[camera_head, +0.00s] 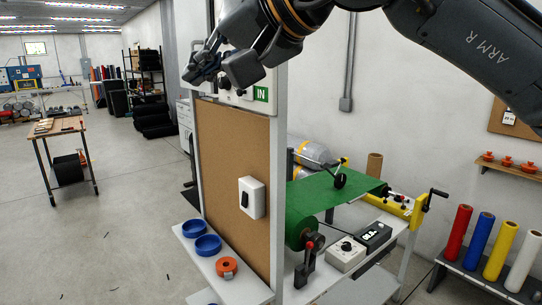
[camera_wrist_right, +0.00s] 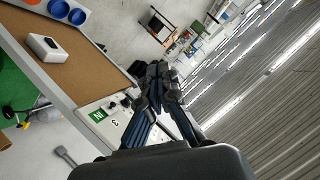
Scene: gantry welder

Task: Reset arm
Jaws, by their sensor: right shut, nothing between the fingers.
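My right gripper (camera_head: 218,70) is at the top of the head view, beside the upper part of a cork-faced panel (camera_head: 235,140) and in front of a white control plate with a green "IN" label (camera_head: 261,94). Its arm comes in from the upper right. In the right wrist view the fingers (camera_wrist_right: 158,75) are together and hold nothing. The same plate (camera_wrist_right: 116,108) lies just left of the fingers there; I cannot tell whether they touch it. The gripper partly hides the plate and its knobs. My left gripper does not show.
A white switch box (camera_head: 252,198) is on the cork. Blue bowls (camera_head: 207,244) and an orange ring (camera_head: 227,267) sit on the ledge below. A green sheet machine (camera_head: 335,186) stands at right, near coloured rolls (camera_head: 479,240). Open floor (camera_head: 110,235) lies left, with a wooden table (camera_head: 59,126).

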